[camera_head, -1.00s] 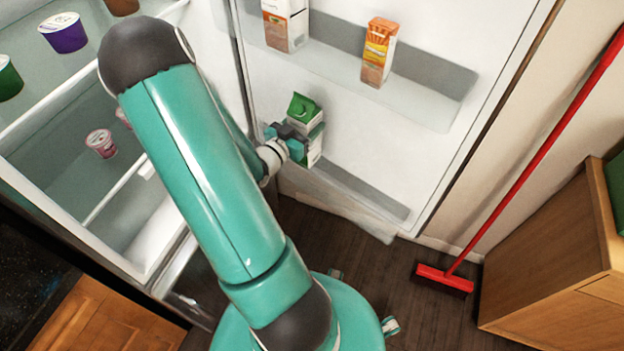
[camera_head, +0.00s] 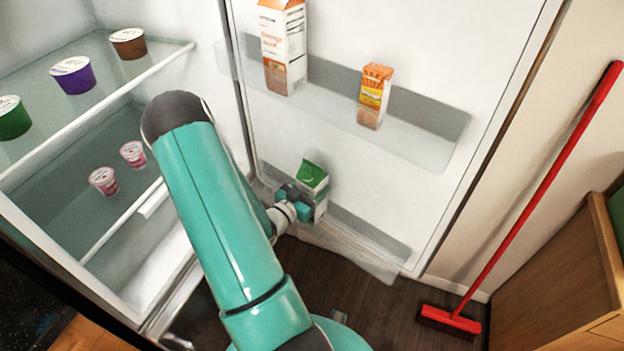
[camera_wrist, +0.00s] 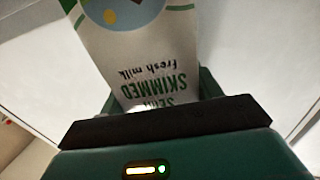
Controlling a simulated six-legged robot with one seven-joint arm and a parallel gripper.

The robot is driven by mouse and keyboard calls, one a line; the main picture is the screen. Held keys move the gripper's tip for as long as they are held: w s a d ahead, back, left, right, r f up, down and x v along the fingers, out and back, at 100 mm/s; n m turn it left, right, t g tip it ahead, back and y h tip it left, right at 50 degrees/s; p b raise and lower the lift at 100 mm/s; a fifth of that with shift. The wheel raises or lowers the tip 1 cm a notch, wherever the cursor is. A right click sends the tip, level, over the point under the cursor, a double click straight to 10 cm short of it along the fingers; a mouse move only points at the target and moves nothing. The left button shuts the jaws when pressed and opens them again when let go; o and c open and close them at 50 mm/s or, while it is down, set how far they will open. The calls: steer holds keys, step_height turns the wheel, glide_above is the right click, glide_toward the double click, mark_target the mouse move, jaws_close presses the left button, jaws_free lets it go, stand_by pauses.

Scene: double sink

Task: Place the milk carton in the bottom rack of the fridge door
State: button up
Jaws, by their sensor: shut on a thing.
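The milk carton (camera_head: 313,177), white with a green top, is at the left end of the bottom rack (camera_head: 365,232) of the open fridge door. My gripper (camera_head: 294,200) is shut on it from the left side. In the wrist view the carton (camera_wrist: 140,60) fills the space between the jaws (camera_wrist: 165,122), with its "semi skimmed fresh milk" print upside down. The carton's lower part is partly hidden by my gripper, and I cannot tell whether its base touches the rack floor.
The upper door rack (camera_head: 420,140) holds a tall orange juice carton (camera_head: 283,50) and a small orange carton (camera_head: 374,95). Fridge shelves with several tubs are at left. A red broom (camera_head: 540,190) leans at right. The bottom rack is clear to the carton's right.

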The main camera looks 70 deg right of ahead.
steer(key=shift+f, duration=0.5)
steer(key=shift+w+f, duration=0.1)
steer(key=o, duration=1.8)
steer(key=shift+f, duration=0.1)
steer(key=shift+w+a, duration=0.1)
steer(key=shift+a, duration=0.1)
steer(key=v, duration=1.1)
steer(key=shift+w+a, duration=0.1)
steer(key=shift+a, duration=0.2)
